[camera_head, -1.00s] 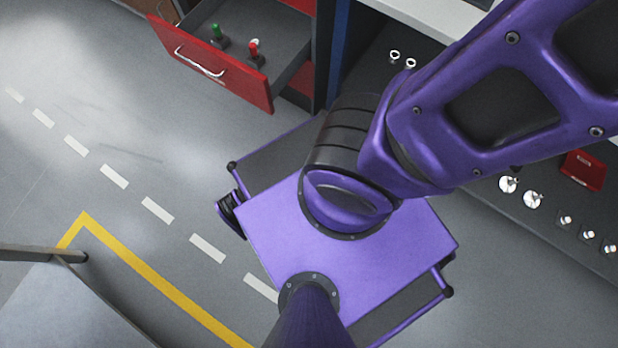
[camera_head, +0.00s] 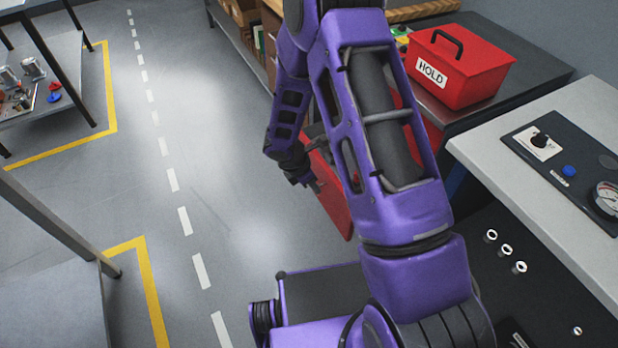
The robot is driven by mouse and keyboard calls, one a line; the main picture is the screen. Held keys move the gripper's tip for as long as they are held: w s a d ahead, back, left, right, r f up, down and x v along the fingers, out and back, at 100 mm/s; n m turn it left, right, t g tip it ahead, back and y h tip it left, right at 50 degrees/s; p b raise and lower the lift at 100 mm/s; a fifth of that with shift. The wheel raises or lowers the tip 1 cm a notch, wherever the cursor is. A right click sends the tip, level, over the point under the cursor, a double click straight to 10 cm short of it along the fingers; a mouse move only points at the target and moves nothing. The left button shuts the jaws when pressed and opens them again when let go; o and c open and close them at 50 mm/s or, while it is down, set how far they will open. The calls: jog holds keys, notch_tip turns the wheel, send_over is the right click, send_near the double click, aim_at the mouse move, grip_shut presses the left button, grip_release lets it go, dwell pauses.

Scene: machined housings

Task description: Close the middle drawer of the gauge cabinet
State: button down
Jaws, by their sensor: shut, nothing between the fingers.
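A red drawer front (camera_head: 329,192) stands out from the cabinet into the aisle, partly hidden behind my purple arm. The drawer is open; its inside and handle are hidden now. I cannot tell from this view which level of the gauge cabinet it belongs to. My gripper (camera_head: 305,179) is small and dark, at the left side of the red front, on its aisle side. It looks shut and empty. I cannot tell whether it touches the front.
A red HOLD box (camera_head: 460,68) sits on the cabinet top at the right. A grey bench (camera_head: 560,150) with a gauge panel (camera_head: 575,170) is nearer. Dark shelving lines the back. A table (camera_head: 50,75) stands far left; the dashed aisle floor (camera_head: 215,150) is clear.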

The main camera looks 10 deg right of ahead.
aim_at(335, 192)
jog(key=d, duration=0.1)
jog(key=w+d+f, duration=0.1)
jog(key=d, duration=0.1)
jog(key=d+f, duration=0.1)
jog(key=shift+w+d+f, duration=0.15)
jog(key=shift+w+d, duration=0.15)
jog(key=shift+d, duration=0.05)
jog(key=shift+d, duration=0.1)
jog(key=w+d+p, duration=0.2)
jog(key=w+d, duration=0.1)
jog(key=d, duration=0.7)
jog(key=w+d+p, duration=0.2)
jog(key=w+d, duration=0.2)
jog(key=d, duration=0.7)
